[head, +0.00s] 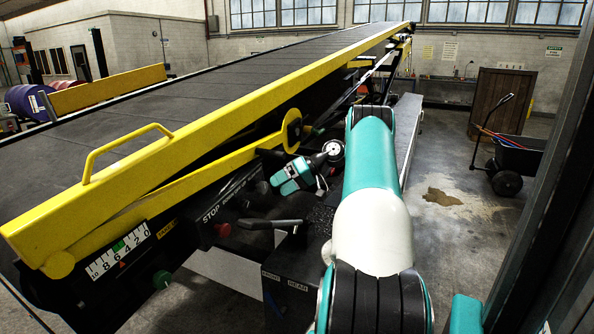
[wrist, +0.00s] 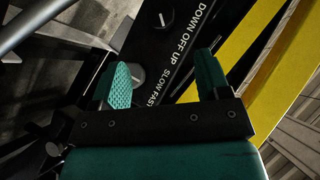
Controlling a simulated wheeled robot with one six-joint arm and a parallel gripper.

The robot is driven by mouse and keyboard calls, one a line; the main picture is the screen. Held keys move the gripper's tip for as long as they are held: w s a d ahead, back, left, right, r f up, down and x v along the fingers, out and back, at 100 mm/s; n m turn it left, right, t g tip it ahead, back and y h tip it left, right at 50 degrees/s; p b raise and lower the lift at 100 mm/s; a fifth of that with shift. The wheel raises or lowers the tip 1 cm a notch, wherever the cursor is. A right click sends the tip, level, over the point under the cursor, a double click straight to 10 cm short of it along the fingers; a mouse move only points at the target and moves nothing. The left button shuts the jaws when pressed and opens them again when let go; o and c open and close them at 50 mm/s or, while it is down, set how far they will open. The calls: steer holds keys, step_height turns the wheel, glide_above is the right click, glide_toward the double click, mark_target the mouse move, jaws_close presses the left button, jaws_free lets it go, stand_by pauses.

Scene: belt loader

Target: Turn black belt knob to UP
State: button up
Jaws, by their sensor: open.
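In the wrist view, the black belt knob (wrist: 163,19) sits on the dark control panel (wrist: 185,22) beside the lettering DOWN OFF UP. A short pale mark shows on its face; I cannot tell surely which word it points at. My gripper (wrist: 160,78) is open, its two teal fingers apart and nothing held between them. The belt knob lies beyond the fingertips, toward the top of the picture, apart from them. In the head view the panel (head: 225,200) shows with the word STOP; the belt knob cannot be made out there.
A second knob (wrist: 137,72) by SLOW FAST is close beside my left finger. The yellow rail (head: 190,150) runs along the panel. A red button (head: 222,229), a green knob (head: 162,279) and a black lever (head: 270,224) are nearby. A cart (head: 508,160) stands on the right.

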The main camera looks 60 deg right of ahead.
steer(key=p+v, duration=0.5)
steer(key=p, duration=0.8)
steer(key=shift+r, duration=0.15)
stand_by(0.3)
